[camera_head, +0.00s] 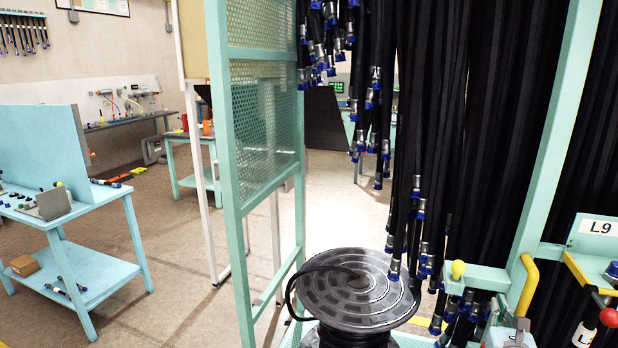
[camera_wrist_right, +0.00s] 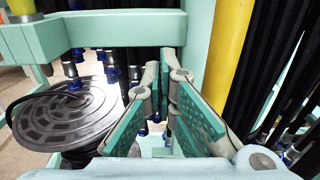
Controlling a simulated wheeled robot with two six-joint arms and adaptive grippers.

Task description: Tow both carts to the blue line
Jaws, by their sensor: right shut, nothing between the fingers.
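A tall turquoise cart frame (camera_head: 237,190) with mesh panels and many hanging black hoses (camera_head: 440,110) stands close in front of me. A yellow handle (camera_head: 527,287) is on its right post; the yellow bar also shows in the right wrist view (camera_wrist_right: 230,45). A second turquoise structure with an L9 label (camera_head: 599,227) is at the right edge; I cannot tell if it is a separate cart. My right gripper (camera_wrist_right: 169,72) is shut and empty, left of the yellow bar and apart from it. It shows only partly in the head view (camera_head: 508,335). No blue line is visible.
A round black slotted disc (camera_head: 360,290) with a curved hose sits low in the frame. A light-blue table (camera_head: 85,222) stands left, with a blue upright panel. A red knob (camera_head: 609,317) is at the lower right.

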